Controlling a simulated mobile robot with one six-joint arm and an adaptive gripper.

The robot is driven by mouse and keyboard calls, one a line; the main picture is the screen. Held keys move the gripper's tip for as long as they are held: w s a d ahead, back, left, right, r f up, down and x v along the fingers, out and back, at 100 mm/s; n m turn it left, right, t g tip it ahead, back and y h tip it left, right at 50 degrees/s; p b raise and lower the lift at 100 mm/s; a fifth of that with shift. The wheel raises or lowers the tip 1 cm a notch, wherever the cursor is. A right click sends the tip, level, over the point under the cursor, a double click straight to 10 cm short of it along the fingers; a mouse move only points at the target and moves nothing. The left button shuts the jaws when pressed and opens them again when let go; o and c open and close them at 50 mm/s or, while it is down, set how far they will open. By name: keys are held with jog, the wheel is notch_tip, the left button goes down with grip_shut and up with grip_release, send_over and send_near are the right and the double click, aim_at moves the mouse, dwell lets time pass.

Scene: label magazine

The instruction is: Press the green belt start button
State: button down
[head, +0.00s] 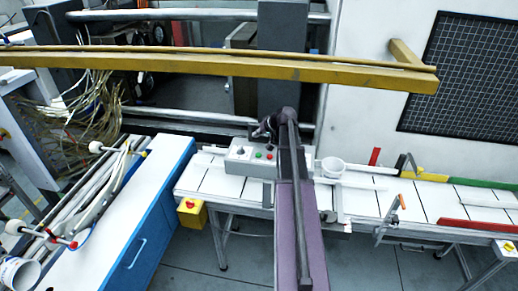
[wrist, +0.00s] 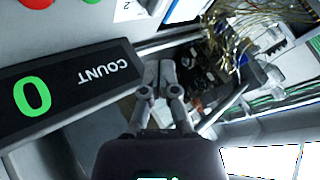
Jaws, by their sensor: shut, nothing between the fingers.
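The green button (head: 259,155) is on the top of a grey control box (head: 239,168), beside a red button (head: 269,156). In the wrist view the green button (wrist: 93,2) is cut off by the top edge, with the red button (wrist: 36,3) to its left. My gripper (wrist: 158,72) is shut and empty, its fingertips to the right of a black counter panel (wrist: 70,88) reading COUNT and a green 0. In the head view my gripper (head: 263,130) is small and dark above the box's back edge. The fingertips are apart from the green button. My arm hides the right part of the box.
A yellow beam (head: 220,66) crosses behind. A yellow box with a red button (head: 190,211) hangs at the belt's front left. A blue cabinet (head: 145,235) stands left.

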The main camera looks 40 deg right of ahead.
aim_at(259, 155)
jog(key=shift+d+r, duration=0.3)
jog(key=shift+d, duration=0.25)
jog(key=shift+f, duration=0.25)
notch_tip(259, 155, down, 8)
jog(key=b, duration=0.8)
jog(key=shift+f+b, duration=0.2)
jog(key=shift+b, duration=0.2)
